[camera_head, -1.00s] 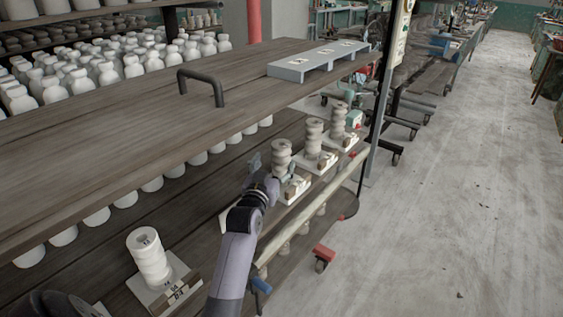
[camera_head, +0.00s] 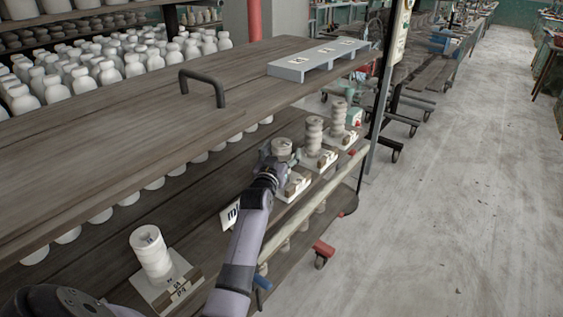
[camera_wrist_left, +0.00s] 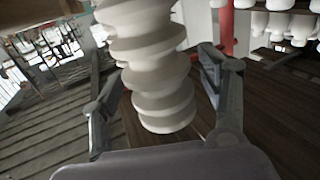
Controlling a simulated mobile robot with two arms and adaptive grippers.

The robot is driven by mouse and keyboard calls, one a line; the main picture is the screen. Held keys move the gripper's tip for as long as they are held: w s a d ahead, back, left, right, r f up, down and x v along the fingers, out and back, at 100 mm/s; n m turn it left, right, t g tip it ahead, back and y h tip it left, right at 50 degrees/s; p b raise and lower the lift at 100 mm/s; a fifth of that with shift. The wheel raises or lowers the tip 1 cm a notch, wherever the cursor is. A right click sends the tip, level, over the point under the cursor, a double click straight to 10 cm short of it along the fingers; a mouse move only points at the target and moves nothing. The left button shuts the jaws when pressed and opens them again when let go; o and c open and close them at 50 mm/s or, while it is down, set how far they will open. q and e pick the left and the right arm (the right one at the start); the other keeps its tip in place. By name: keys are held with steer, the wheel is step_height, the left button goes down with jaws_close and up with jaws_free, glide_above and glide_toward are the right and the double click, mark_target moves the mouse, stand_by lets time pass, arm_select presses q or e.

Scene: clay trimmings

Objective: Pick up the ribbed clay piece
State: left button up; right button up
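A ribbed clay piece (camera_head: 282,145) stands on a small labelled white board on the lower shelf, nearest to me in a row of three. My left gripper (camera_head: 278,158) is at this piece and hides its lower part in the head view. In the left wrist view the ribbed piece (camera_wrist_left: 158,75) stands between the two fingers of my left gripper (camera_wrist_left: 160,95). The fingers are spread, with gaps visible beside the clay. My right gripper is not in view.
Two more ribbed pieces (camera_head: 314,135) (camera_head: 338,118) stand just beyond on their own boards. The wooden upper shelf (camera_head: 120,150) overhangs behind the gripper. A rail (camera_head: 315,203) runs along the lower shelf's outer edge.

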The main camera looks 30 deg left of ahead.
arm_select(q)
jaws_close()
steer(key=shift+r, duration=0.15)
stand_by(0.7)
